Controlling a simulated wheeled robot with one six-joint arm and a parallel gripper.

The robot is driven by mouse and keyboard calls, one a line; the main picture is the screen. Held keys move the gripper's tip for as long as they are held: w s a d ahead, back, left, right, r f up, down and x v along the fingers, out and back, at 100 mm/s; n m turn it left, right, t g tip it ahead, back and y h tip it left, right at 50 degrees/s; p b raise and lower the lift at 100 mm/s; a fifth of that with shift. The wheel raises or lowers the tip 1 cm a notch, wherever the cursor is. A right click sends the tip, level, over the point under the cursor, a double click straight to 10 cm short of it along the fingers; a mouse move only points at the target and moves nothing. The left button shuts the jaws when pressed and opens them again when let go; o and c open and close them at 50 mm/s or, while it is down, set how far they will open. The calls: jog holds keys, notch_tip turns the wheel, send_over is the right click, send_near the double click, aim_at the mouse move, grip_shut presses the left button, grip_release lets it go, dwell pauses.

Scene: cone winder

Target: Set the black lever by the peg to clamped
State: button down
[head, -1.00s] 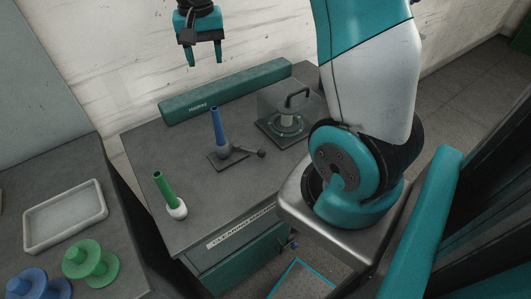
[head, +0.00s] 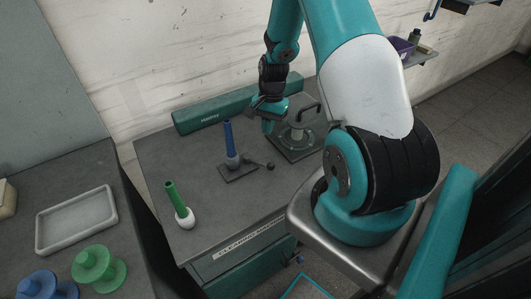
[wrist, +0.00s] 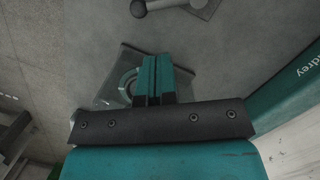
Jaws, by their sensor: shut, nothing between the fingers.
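The black lever (head: 260,165) sticks out to the right from the base of the blue peg (head: 229,138), which stands on a dark square plate (head: 236,175). The lever lies low, and its round knob end points right. In the wrist view the knob end of the lever (wrist: 138,8) shows at the top edge. My gripper (head: 267,127) is shut and empty, above the table behind and slightly right of the lever. In the wrist view its fingertips (wrist: 153,62) are together, apart from the lever.
A long green case (head: 215,115) lies along the table's back. A green peg in a white base (head: 184,217) stands front left. A tray (head: 75,220) and spools are on the left table.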

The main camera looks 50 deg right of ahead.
aim_at(259, 162)
jog(key=shift+f, duration=0.1)
jog(key=p+x, duration=0.2)
jog(key=x, duration=0.8)
jog(key=shift+p, duration=0.4)
jog(key=shift+s, duration=0.1)
